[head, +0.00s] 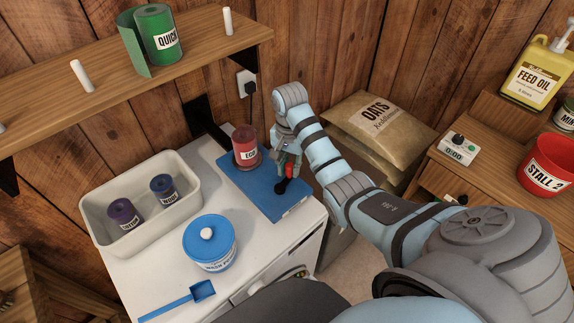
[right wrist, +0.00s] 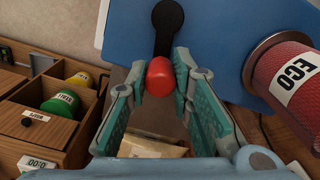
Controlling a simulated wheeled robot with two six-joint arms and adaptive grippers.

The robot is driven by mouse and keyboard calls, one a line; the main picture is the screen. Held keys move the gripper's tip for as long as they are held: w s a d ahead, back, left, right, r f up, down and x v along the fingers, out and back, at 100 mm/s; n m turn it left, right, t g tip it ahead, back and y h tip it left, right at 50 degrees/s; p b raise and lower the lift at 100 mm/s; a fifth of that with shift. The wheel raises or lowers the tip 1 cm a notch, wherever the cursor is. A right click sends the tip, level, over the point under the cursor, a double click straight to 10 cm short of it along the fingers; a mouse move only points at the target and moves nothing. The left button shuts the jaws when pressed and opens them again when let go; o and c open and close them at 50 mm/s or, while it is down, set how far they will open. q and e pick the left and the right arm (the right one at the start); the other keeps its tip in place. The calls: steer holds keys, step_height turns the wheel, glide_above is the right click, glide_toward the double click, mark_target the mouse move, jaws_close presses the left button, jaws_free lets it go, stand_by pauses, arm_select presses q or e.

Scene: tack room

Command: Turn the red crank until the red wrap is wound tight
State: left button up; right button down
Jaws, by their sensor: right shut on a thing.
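The red crank knob (right wrist: 160,77) sits between the fingers of my right gripper (right wrist: 162,92) in the right wrist view, and the jaws are shut on it. Its black arm (right wrist: 166,30) runs up onto the blue winder base (right wrist: 215,25). In the head view the right gripper (head: 289,167) reaches down over the blue base (head: 262,192), with the red knob (head: 290,171) partly hidden. The red wrap (head: 246,147) stands on the base as a roll; it also shows in the right wrist view (right wrist: 285,85) with an "ECO" label. My left gripper is not in view.
A blue lidded tub (head: 208,245), a blue scoop (head: 178,302) and a cream bin (head: 135,222) with dark rolls share the white top. An oats sack (head: 375,135) lies behind my right arm. A wooden shelf (head: 190,38) holds a green roll (head: 153,40) above.

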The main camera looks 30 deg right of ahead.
steer(key=shift+s, duration=0.1)
stand_by(0.4)
steer(key=c, duration=1.4)
jaws_free()
